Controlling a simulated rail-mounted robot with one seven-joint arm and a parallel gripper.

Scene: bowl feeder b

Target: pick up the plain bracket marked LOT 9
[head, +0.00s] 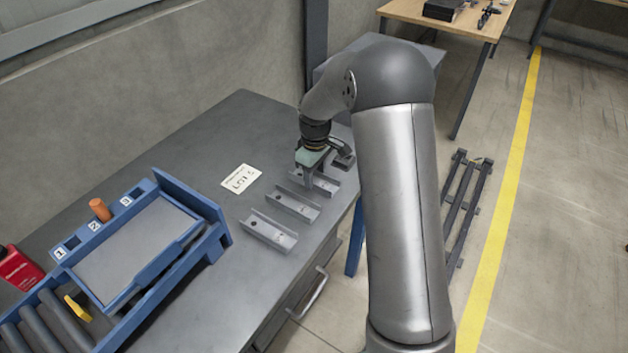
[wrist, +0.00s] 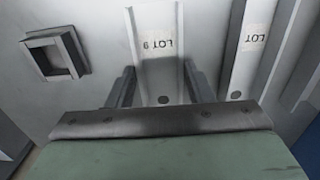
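Three grey channel-shaped brackets lie in a row on the metal table: a near one (head: 268,231), a middle one (head: 293,204) and a far one (head: 322,183). My gripper (head: 308,180) points down at the far bracket and hides part of it. In the wrist view a bracket labelled LOT 9 (wrist: 158,65) lies between the two fingers of my gripper (wrist: 160,78). The fingers are apart, one along each side of it; I cannot tell whether they touch it. A neighbouring bracket (wrist: 245,70) to the right has a LOT label whose number I cannot read clearly.
A square dark-framed block (wrist: 55,53) lies left of the LOT 9 bracket. A white printed card (head: 241,179) lies on the table (head: 225,125). A blue-framed numbered fixture (head: 215,222) stands at the left, with an orange knob (head: 100,209). The table behind the card is clear.

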